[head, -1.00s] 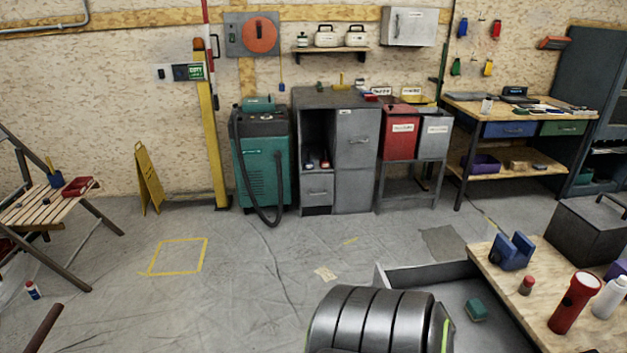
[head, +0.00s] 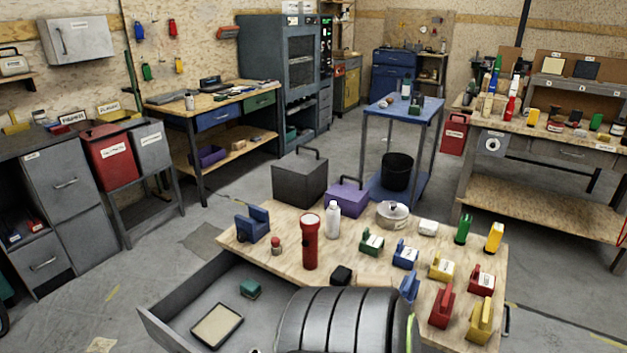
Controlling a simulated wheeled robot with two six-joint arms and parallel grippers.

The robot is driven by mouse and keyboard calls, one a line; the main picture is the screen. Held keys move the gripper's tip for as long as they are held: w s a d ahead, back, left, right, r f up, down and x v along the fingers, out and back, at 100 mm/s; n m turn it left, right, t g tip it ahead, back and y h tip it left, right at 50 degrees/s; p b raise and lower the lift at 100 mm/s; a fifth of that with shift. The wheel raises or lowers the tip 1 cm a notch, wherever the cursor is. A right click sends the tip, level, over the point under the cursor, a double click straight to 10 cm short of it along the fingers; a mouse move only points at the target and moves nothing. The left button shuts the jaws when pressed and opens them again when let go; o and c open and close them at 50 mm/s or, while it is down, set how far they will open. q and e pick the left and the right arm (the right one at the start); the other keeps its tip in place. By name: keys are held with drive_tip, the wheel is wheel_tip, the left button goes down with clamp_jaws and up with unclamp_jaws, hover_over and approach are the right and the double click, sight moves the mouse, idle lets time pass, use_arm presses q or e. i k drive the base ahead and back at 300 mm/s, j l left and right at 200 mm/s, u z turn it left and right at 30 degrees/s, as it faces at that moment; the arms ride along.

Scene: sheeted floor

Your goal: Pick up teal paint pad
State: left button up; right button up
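A small teal block (head: 250,288), which looks like the teal paint pad, lies on the floor of the open grey drawer (head: 172,336) at the front of the workbench. A shallow tray-like thing (head: 217,325) with a beige face and dark rim lies near it in the drawer. Neither of my grippers is in view. A large dark ribbed part, probably mine, fills the bottom middle and hides part of the drawer and bench front.
The wooden workbench (head: 288,262) holds a red flashlight (head: 310,243), a white bottle (head: 333,223), a blue clamp-like thing (head: 252,226) and several coloured handled blocks. A blue cart (head: 405,108) stands behind. Grey floor at the left is free.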

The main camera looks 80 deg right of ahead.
sight(251, 289)
drive_tip(key=z, duration=1.8)
